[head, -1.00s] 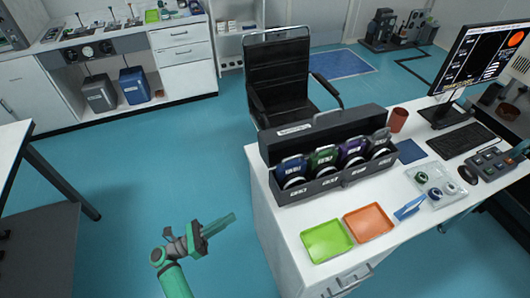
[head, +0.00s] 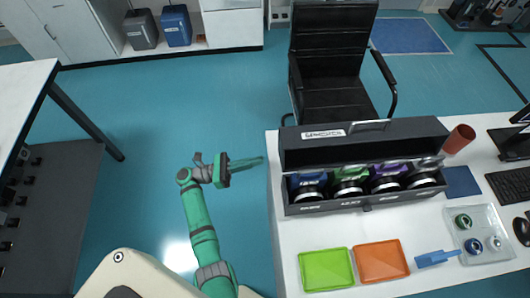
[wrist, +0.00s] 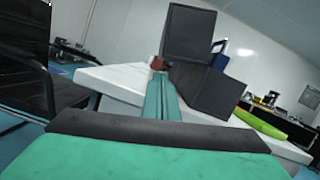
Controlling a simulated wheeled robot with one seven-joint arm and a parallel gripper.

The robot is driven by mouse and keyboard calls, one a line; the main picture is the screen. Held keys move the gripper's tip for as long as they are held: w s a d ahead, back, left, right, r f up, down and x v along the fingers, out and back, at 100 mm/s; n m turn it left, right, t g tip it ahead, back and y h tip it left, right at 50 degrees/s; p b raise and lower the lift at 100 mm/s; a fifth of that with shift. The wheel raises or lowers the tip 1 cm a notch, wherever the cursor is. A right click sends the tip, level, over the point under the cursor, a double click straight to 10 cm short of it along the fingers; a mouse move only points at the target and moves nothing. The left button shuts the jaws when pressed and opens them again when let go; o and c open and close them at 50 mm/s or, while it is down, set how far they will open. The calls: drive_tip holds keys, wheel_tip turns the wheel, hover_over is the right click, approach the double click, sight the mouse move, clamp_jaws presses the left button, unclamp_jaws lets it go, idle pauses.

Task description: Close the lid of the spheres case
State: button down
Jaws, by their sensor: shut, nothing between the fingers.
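The spheres case (head: 350,203) is a dark grey box on the white desk, with its lid (head: 300,152) standing open at the back. Several spheres in coloured holders, blue, green, purple and grey, sit in a row inside it. My gripper (head: 250,163) is shut and empty, left of the case and off the desk's left edge, apart from the case. In the wrist view, the shut fingers (wrist: 162,98) point toward the end of the case (wrist: 218,97), with the raised lid (wrist: 188,34) above it.
A green tray (head: 326,270) and an orange tray (head: 381,262) lie in front of the case. A blue tool (head: 436,258) and a clear tray (head: 480,232) lie to the right. A black chair (head: 334,75) stands behind the desk. A red cup (head: 459,139) stands by the lid's right end.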

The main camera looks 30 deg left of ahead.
drive_tip(key=x, duration=0.8)
drive_tip(key=shift+w+d, duration=0.25)
drive_tip(key=shift+d, duration=0.05)
drive_tip(key=shift+r, duration=0.1)
